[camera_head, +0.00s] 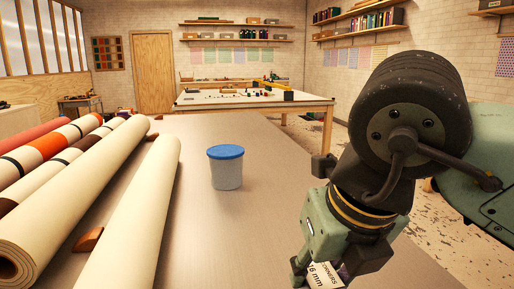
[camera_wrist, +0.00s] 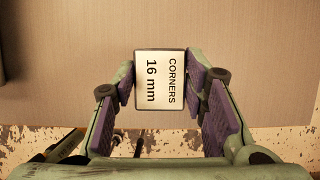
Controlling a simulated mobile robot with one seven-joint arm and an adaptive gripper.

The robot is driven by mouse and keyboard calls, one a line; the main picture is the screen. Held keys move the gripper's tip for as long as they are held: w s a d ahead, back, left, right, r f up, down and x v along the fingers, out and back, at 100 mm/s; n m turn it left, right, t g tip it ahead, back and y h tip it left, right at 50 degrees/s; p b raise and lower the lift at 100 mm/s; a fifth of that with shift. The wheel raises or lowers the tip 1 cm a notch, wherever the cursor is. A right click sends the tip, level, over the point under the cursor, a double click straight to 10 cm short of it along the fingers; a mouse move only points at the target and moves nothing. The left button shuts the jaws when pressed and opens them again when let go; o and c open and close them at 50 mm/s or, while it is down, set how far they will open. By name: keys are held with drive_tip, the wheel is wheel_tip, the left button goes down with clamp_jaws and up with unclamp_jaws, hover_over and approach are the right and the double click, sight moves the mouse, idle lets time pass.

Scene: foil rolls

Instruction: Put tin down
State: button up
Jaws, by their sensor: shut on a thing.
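The tin (camera_wrist: 160,80) has a pale label reading "CORNERS 16 mm" and a dark rim. My gripper (camera_wrist: 160,84) is shut on it, with a purple-padded finger at each side. In the head view, part of the tin's label (camera_head: 322,275) shows at the bottom edge beside my gripper (camera_head: 325,270); the rest is cut off or hidden. In the wrist view the tin is near the table's front edge. I cannot tell whether its base touches the table.
A grey-white tub with a blue lid (camera_head: 226,168) stands on the table (camera_head: 190,230). Several long rolls (camera_head: 75,190) lie along the left side, with a wooden wedge (camera_head: 88,240) between them. The table is clear around the tub. A second table (camera_head: 255,103) stands behind.

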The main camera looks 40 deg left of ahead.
drive_tip(key=shift+w+d+r, duration=0.1)
drive_tip(key=shift+w, duration=0.45)
drive_tip(key=w+d+p, duration=0.1)
drive_tip(key=w+d, duration=0.1)
drive_tip(key=w, duration=0.2)
drive_tip(key=w+d+f+p, duration=0.1)
drive_tip(key=w+d, duration=0.1)
drive_tip(key=w, duration=0.3)
drive_tip(key=w+d+p, duration=0.2)
drive_tip(key=w, duration=0.3)
drive_tip(key=shift+w+f, duration=0.15)
drive_tip(key=shift+f, duration=0.1)
wheel_tip(320, 180, down, 3)
drive_tip(key=shift+w+f+p, duration=0.1)
drive_tip(key=shift+f+p, duration=0.05)
drive_tip(key=shift+p, duration=0.35)
drive_tip(key=shift+f, duration=0.15)
drive_tip(key=shift+f, duration=0.1)
drive_tip(key=shift+f+b, duration=0.15)
drive_tip(key=shift+b, duration=0.15)
drive_tip(key=o, duration=1.2)
